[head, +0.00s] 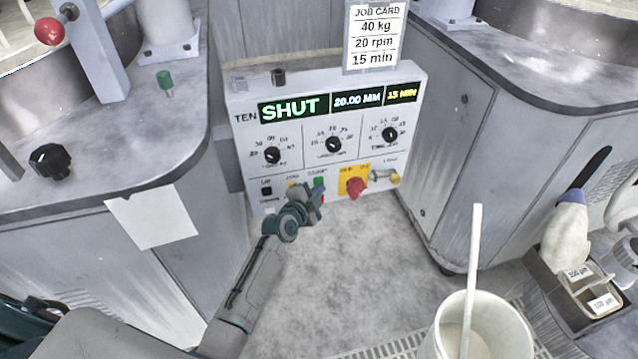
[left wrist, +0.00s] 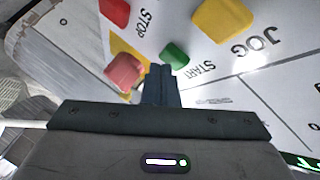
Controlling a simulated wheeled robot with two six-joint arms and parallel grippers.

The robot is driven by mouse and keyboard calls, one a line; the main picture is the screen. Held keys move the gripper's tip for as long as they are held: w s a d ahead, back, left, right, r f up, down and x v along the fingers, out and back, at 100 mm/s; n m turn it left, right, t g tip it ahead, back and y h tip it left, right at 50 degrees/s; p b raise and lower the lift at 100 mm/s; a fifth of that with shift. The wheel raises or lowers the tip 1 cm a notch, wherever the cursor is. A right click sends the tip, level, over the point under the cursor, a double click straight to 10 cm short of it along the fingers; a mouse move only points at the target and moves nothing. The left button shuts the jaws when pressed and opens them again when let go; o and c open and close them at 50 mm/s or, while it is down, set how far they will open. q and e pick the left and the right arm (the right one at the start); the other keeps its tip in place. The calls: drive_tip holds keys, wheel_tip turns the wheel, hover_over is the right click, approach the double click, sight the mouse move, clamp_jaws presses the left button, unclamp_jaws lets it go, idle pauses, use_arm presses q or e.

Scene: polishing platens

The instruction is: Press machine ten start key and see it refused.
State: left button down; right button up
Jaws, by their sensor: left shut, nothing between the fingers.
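Machine ten's control panel (head: 330,140) stands upright between two platen machines. Its display (head: 293,108) reads SHUT in green, with 20.00 MM and 15 MIN beside it. The green start key (head: 319,182) is in the panel's lower row; in the left wrist view the green key (left wrist: 175,55) sits by the word START. My left gripper (head: 314,190) is shut and empty, its tips (left wrist: 160,70) close beside the green key. I cannot tell whether they touch it. The red stop key (left wrist: 115,12) and yellow jog key (left wrist: 220,17) are nearby. My right gripper is not in view.
A red knob (head: 356,187) on a yellow plate is right of the start key. A job card (head: 374,38) reads 40 kg, 20 rpm, 15 min. A white bucket (head: 490,330) with a stick stands at the lower right. Grey floor lies open before the panel.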

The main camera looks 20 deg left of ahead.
use_arm(q)
drive_tip(key=shift+w+a, duration=0.2)
drive_tip(key=shift+w, duration=0.05)
idle(0.6)
drive_tip(key=shift+s+d, duration=0.5)
drive_tip(key=shift+s, duration=0.2)
drive_tip(key=s+d, duration=0.1)
drive_tip(key=s, duration=0.1)
drive_tip(key=s+d, duration=0.1)
drive_tip(key=s, duration=0.1)
drive_tip(key=shift+d, duration=0.4)
idle(0.4)
